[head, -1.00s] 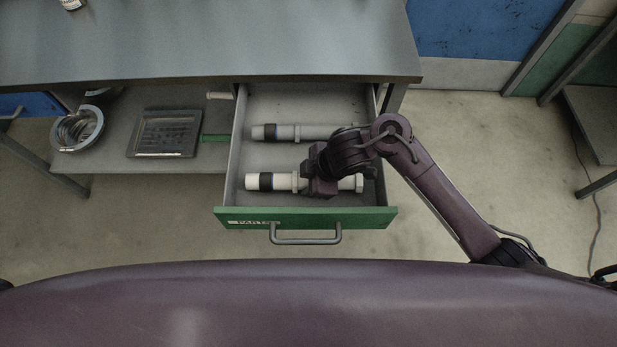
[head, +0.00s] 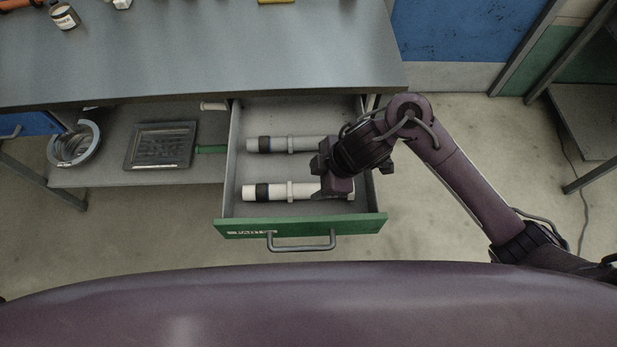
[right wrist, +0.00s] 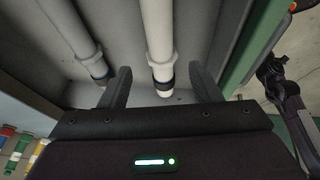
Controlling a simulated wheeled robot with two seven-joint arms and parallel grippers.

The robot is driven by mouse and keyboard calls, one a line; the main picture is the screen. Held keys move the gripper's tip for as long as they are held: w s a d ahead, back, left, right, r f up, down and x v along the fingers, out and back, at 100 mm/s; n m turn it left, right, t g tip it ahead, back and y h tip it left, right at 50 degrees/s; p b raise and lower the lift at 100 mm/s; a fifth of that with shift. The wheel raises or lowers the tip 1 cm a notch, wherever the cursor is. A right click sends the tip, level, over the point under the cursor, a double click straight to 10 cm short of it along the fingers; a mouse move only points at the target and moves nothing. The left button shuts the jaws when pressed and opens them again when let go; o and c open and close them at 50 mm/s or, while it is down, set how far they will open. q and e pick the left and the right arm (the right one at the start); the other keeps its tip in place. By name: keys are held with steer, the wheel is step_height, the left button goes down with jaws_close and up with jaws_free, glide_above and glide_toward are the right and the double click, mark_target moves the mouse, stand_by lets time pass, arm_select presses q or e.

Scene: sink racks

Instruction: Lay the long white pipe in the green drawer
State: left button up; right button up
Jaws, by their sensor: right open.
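The long white pipe (head: 305,191) with a black band lies lengthwise in the green drawer (head: 300,227), along its front. In the right wrist view my open right fingers (right wrist: 163,88) stand apart on either side of the front pipe (right wrist: 158,35). The other pipe (right wrist: 75,35) lies outside them. A dark arm part, seemingly my left arm, shows at that view's right edge; its jaws are unclear.
The drawer is pulled out under a grey bench top (head: 200,50).

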arm_select(q)
steer(key=shift+r+p, duration=0.35)
steer(key=shift+r, duration=0.4)
arm_select(e)
steer(key=v, duration=0.2)
steer(key=shift+d+r, duration=0.15)
steer(key=shift+r, duration=0.2)
